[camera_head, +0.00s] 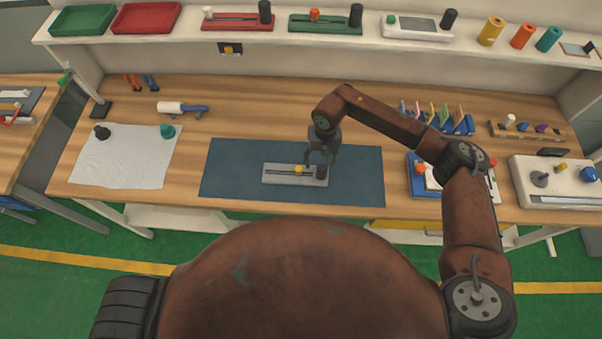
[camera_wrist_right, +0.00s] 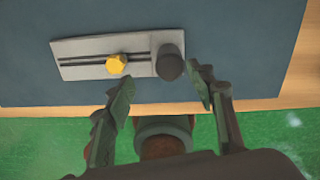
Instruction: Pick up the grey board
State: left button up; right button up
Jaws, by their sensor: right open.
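The grey board (camera_head: 275,181) lies flat on the blue mat (camera_head: 228,185) in the middle of the table. It has a dark slot, a yellow knob (camera_head: 299,169) near its middle and a black knob (camera_head: 321,172) at its right end. In the right wrist view the board (camera_wrist_right: 75,60) shows beyond the fingertips, with the black knob (camera_wrist_right: 169,64) nearest them. My right gripper (camera_head: 320,158) is open and empty, over the right end of the board; in the wrist view its fingers (camera_wrist_right: 162,88) are spread apart. My left gripper is not in view.
A white cloth (camera_head: 125,160) lies left of the mat. A blue rack (camera_head: 455,124) and a white device (camera_head: 560,180) stand to the right. Red and green boards (camera_head: 238,22) and trays sit on the raised back shelf (camera_head: 180,35). The mat's left part is clear.

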aim_at(322, 167)
jog(key=shift+w+d+f, duration=0.1)
jog(key=shift+w+d, duration=0.1)
jog(key=shift+d, duration=0.3)
notch_tip(322, 167, down, 8)
jog(key=shift+d+r+p, duration=0.1)
jog(key=shift+r+p, duration=0.15)
jog(key=shift+p, duration=0.75)
jog(key=shift+c, duration=0.3)
jog(key=shift+r, duration=0.1)
grip_shut()
